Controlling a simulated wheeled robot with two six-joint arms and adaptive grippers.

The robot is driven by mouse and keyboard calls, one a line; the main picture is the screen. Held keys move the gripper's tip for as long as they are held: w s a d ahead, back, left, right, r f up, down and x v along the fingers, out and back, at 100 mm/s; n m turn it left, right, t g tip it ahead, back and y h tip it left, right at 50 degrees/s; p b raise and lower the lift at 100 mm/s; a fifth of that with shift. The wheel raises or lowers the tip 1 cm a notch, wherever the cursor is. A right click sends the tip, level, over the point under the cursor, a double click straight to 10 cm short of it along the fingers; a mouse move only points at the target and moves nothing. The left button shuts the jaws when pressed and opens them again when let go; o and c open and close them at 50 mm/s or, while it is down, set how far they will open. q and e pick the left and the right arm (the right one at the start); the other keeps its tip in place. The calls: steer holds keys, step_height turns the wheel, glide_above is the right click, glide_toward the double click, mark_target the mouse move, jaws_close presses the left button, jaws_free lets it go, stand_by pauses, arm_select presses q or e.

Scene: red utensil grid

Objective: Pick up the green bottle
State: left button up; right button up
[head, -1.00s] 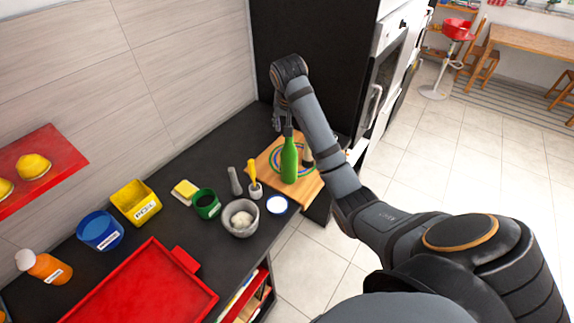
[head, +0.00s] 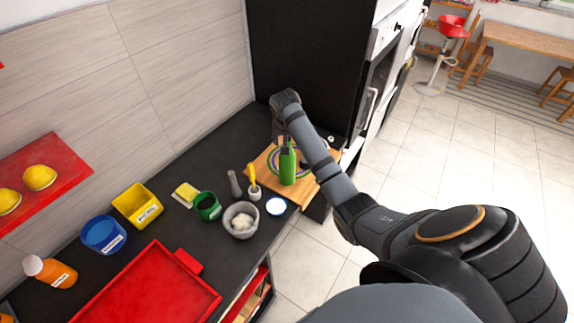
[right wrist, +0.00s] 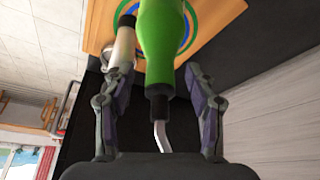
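The green bottle (head: 288,168) stands upright on the wooden board (head: 305,188) at the far end of the dark counter. My right gripper (head: 284,138) is over the bottle's top in the head view, hiding part of its neck. In the right wrist view the bottle (right wrist: 163,40) lies between the two fingers of my right gripper (right wrist: 160,82), its dark cap and bent metal spout pointing toward the palm. The fingers are apart, with visible gaps on both sides of the neck. My left gripper is not in view.
A white-bodied container (right wrist: 122,48) stands close beside the bottle, near one finger. A grey bowl (head: 240,220), a green cup (head: 207,207) and a yellow-handled tool (head: 252,178) stand nearby. The dark tall cabinet (head: 305,60) rises behind the board.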

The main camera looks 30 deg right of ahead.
jaws_close()
steer(key=shift+r, duration=0.1)
stand_by(0.3)
